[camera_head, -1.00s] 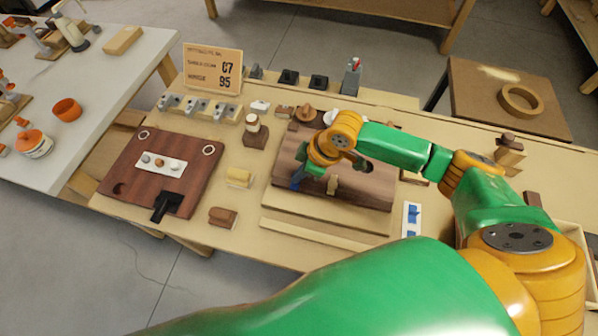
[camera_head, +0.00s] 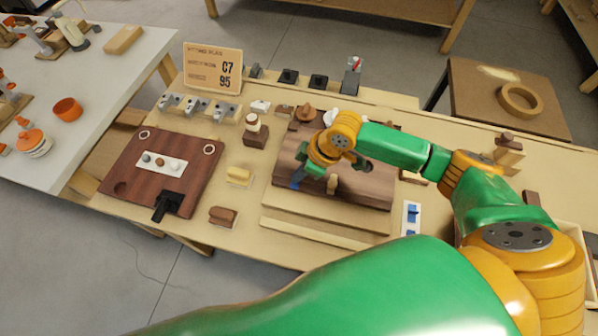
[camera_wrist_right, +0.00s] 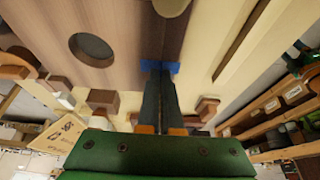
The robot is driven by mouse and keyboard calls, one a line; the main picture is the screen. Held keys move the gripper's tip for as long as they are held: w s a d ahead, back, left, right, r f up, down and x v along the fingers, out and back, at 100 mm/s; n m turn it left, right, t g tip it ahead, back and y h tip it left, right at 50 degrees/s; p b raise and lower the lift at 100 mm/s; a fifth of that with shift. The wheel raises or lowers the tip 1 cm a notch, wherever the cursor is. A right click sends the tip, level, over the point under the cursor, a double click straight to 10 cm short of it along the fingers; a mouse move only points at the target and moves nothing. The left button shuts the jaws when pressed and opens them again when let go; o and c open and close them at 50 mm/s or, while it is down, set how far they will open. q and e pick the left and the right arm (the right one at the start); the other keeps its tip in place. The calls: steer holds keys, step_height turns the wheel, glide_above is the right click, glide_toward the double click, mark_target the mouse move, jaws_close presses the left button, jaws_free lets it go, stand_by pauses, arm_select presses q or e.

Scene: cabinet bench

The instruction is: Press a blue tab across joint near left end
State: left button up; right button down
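My right gripper (camera_head: 308,178) is at the left front part of the brown wooden workpiece (camera_head: 365,190), its fingers partly hidden by my wrist in the head view. In the right wrist view, the two dark fingers (camera_wrist_right: 160,92) lie close together, tips down at a blue tab (camera_wrist_right: 160,67). The tab lies across a lengthwise line on the wood; the fingertips appear to touch it. The tab also shows in the head view (camera_head: 296,181) near the workpiece's left end. A white card (camera_head: 411,217) bearing blue tabs lies right of the workpiece. My left gripper is out of view.
A brown board (camera_head: 130,170) with a white strip lies at the left. A yellow block (camera_head: 239,176) and a brown block (camera_head: 223,216) sit between it and the workpiece. A sign (camera_head: 213,69) stands behind. A pale strip (camera_head: 320,234) runs along the front.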

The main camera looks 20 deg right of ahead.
steer(key=shift+s+f+p, duration=0.1)
steer(key=shift+p, duration=0.25)
stand_by(0.3)
steer(key=c, duration=0.6)
jaws_free()
step_height(320, 180, up, 8)
steer(key=p, duration=0.8)
steer(key=shift+p, duration=0.35)
steer(key=shift+f, duration=0.15)
